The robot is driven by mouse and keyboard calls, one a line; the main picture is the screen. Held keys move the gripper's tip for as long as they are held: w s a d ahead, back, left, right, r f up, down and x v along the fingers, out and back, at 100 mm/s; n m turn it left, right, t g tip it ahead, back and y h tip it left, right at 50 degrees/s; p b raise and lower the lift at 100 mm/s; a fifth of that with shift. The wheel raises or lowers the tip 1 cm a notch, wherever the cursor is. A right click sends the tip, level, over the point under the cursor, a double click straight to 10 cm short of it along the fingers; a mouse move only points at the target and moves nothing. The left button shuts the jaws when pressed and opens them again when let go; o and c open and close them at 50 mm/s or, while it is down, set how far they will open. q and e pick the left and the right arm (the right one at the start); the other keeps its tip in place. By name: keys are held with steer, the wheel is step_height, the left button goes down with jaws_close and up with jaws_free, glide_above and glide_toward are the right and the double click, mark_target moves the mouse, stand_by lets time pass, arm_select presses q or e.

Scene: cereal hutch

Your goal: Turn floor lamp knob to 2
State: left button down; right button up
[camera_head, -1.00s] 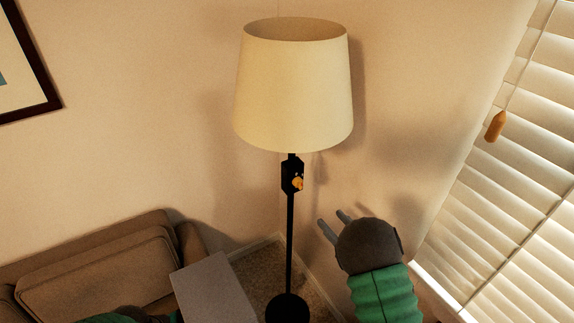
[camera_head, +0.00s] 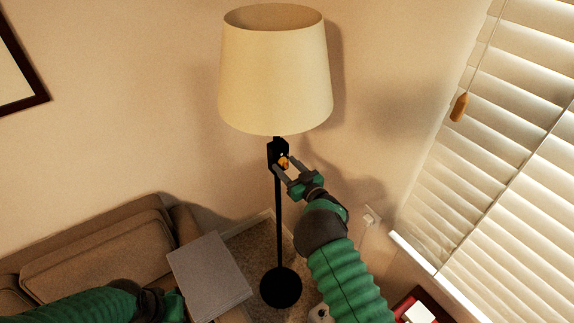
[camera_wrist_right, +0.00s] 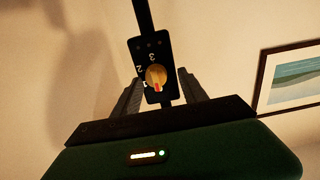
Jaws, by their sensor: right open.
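The floor lamp (camera_head: 276,75) has a cream shade, a black pole and a black round base. Its black switch box carries an orange-gold knob (camera_head: 284,162). In the right wrist view the knob (camera_wrist_right: 156,75) has a red mark at its lower edge, with the numbers 1, 2 and 3 around its left and upper side. My right gripper (camera_head: 285,167) is open, its fingers pointing at the switch box, one on each side of the knob in the right wrist view. Contact cannot be told. My left arm (camera_head: 110,304) is low at the left; its fingers are not clearly visible.
A brown sofa (camera_head: 100,245) stands at the lower left, with a grey flat-topped piece (camera_head: 209,273) beside it. Window blinds (camera_head: 490,150) with a hanging wooden pull (camera_head: 459,107) are at the right. A wall outlet (camera_head: 371,216) and a red object (camera_head: 413,303) are low right.

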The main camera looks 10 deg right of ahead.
steer(key=shift+w+d+f, duration=0.1)
steer(key=shift+d+f, duration=0.05)
steer(key=shift+d, duration=0.25)
steer(key=shift+c, duration=1.1)
steer(key=shift+w+f, duration=0.1)
steer(key=shift+c, duration=1.2)
steer(key=shift+a, duration=0.3)
jaws_close()
arm_select(q)
steer(key=shift+w+d, duration=0.15)
arm_select(e)
steer(key=shift+d, duration=0.15)
